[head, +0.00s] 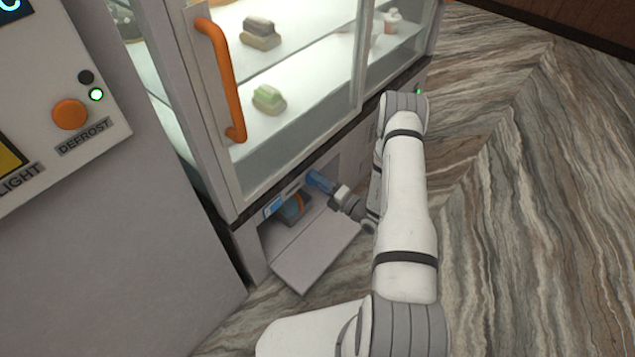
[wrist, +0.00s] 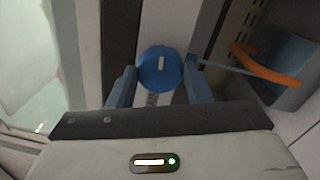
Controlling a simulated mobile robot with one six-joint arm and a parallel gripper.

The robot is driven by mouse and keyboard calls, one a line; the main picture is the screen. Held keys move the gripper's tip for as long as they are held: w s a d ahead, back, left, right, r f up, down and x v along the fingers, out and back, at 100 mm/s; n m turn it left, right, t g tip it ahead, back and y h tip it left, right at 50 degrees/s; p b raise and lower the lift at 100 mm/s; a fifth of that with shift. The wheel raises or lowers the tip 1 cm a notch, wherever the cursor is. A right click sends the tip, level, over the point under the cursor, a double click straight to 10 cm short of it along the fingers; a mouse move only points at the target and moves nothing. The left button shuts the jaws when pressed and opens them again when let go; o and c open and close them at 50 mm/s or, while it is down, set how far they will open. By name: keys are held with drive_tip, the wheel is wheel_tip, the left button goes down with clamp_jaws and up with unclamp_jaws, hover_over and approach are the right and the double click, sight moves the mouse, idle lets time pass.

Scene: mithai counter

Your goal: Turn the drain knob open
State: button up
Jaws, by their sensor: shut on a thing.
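The drain knob (wrist: 160,68) is a round blue knob with a short white line on its face, seen in the wrist view. The line runs nearly upright in that picture. My gripper (wrist: 159,72) has its two blue fingers on either side of the knob and is shut on it. In the head view my gripper (head: 321,183) reaches into the low open compartment under the display case. The knob cannot be made out there, hidden by the fingers. The lettering by the knob is mostly covered.
The compartment's flap (head: 314,255) hangs open toward the floor. A blue container with an orange handle (wrist: 265,65) stands inside, right of the knob in the wrist view. The glass display case (head: 290,90) with an orange door handle (head: 228,80) rises above. The floor at right is clear.

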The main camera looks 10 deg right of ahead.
drive_tip(key=shift+s+a+f+m, duration=0.1)
drive_tip(key=shift+a+f+m, duration=0.1)
drive_tip(key=shift+m, duration=0.5)
drive_tip(key=shift+r, duration=0.1)
drive_tip(key=o, duration=1)
drive_tip(key=shift+d, duration=0.1)
drive_tip(key=shift+d, duration=0.1)
drive_tip(key=p+v, duration=0.1)
drive_tip(key=v, duration=0.2)
drive_tip(key=p+v, duration=0.1)
drive_tip(key=v, duration=0.3)
drive_tip(key=shift+s+d, duration=0.2)
drive_tip(key=shift+s, duration=0.1)
drive_tip(key=shift+r, duration=0.1)
